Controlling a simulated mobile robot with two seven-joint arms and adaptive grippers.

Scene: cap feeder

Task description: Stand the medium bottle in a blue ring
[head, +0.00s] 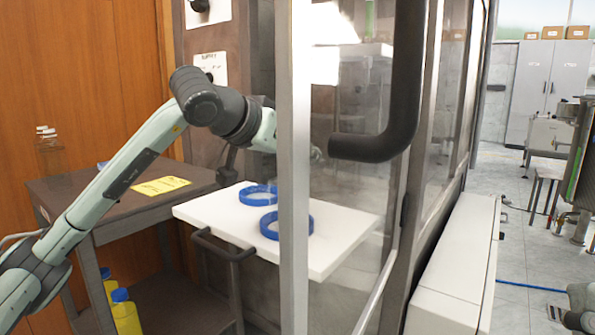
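Two blue rings lie on a white board in the head view: a back ring (243,195) and a front ring (266,232). The white board (205,213) juts out at the machine's opening. My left arm reaches over from the left, above the board. Its gripper is mostly hidden behind a vertical metal post, so its fingers cannot be made out. A faint clear shape shows at the back ring; I cannot tell whether it is a bottle. I cannot identify the medium bottle.
The metal post (294,180) and a thick black handle (404,90) stand before the board. A dark cart (85,195) with a yellow label (160,186) is at left. Yellow bottles with blue caps (125,315) stand low on it. Open floor lies at right.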

